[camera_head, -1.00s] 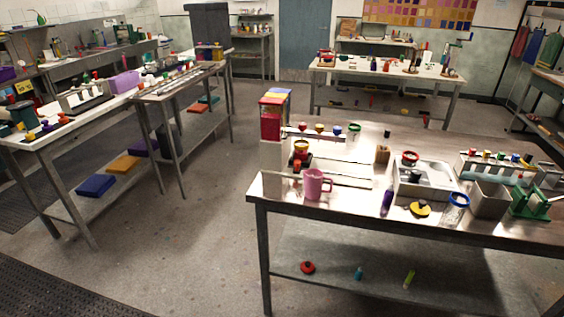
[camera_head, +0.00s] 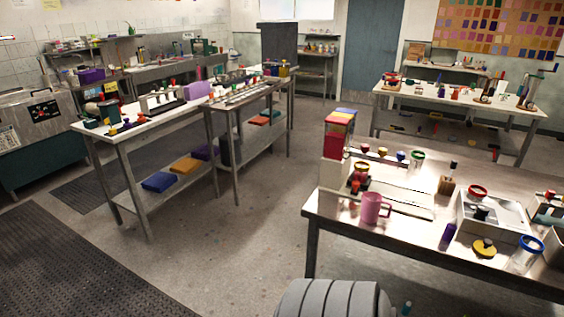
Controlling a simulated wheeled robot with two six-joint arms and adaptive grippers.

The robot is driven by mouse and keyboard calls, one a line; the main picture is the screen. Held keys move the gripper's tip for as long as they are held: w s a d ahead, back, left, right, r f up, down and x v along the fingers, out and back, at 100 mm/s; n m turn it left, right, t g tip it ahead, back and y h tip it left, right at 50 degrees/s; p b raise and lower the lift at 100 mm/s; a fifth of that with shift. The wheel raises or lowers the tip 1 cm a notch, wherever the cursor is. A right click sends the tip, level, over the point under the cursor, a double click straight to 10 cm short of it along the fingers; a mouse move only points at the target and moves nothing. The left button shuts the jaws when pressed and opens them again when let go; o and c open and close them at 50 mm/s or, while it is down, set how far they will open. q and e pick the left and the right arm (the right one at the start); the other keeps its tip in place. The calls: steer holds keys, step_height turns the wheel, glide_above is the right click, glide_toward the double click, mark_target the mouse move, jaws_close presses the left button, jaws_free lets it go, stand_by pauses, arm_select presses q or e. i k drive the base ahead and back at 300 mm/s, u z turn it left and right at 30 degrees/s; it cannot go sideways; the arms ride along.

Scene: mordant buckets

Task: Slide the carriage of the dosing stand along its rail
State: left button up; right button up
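What looks like the dosing stand stands on the left part of the near metal table (camera_head: 330,212). It has a pale upper bar with several small coloured hoppers (camera_head: 382,152) and a pale low rail (camera_head: 405,197) running to the right. A small red and yellow unit (camera_head: 360,180), which seems to be the carriage, sits near the rail's left end. A pink mug (camera_head: 373,208) stands in front and hides part of the rail. Neither gripper shows in the view.
Stacked coloured boxes (camera_head: 338,132) stand at the stand's left end. A wooden block (camera_head: 446,185), a grey-white device (camera_head: 490,214) and a blue-rimmed jar (camera_head: 525,255) are to the right. Another bench (camera_head: 132,135) stands at left. Open floor (camera_head: 235,240) lies between.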

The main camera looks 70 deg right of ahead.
mark_target(357, 186)
steer(key=u, duration=0.3)
steer(key=k, duration=0.95)
steer(key=z, duration=1.35)
